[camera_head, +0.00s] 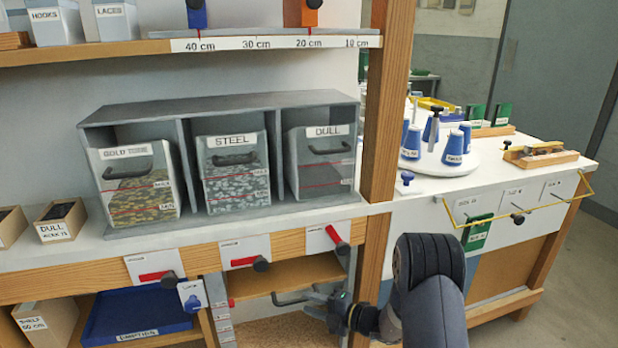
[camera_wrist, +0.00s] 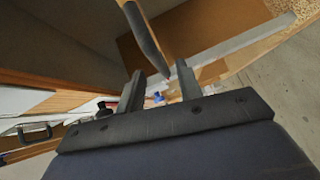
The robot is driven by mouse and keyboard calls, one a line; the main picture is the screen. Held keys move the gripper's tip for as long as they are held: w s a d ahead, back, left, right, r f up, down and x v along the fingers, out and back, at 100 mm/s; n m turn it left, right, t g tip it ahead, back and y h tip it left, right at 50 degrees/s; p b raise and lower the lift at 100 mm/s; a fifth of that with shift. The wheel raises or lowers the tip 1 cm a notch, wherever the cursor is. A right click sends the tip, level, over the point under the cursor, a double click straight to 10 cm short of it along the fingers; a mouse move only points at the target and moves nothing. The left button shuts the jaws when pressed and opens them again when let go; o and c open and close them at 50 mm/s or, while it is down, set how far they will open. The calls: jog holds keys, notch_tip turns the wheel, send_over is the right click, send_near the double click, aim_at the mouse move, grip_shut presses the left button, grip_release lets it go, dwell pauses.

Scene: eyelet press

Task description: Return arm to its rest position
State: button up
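My arm (camera_head: 430,275) rises at the lower middle right of the head view, in front of the bench. Its dark wrist end points left, below the bench's front edge. My gripper (camera_wrist: 160,82) shows in the wrist view with its two grey fingers spread apart. I see nothing held between them; only background shows through the gap. In the head view the gripper is small, dark and partly hidden, so its fingers are hard to make out there.
Grey bins stand on the bench: gold tone (camera_head: 140,190), steel (camera_head: 232,170) and dull (camera_head: 322,160). A wooden post (camera_head: 385,110) stands just behind my arm. A blue tray (camera_head: 135,315) sits on the lower left shelf. A white side table (camera_head: 470,195) carries blue cups. Open floor (camera_head: 570,290) lies right.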

aim_at(299, 301)
jog(key=b+x, duration=0.1)
jog(key=x, duration=0.3)
jog(key=shift+w+a+f, duration=0.1)
jog(key=shift+a+f, duration=0.05)
jog(key=shift+f, duration=0.1)
jog(key=shift+f+b, duration=0.35)
jog(key=shift+f, duration=0.2)
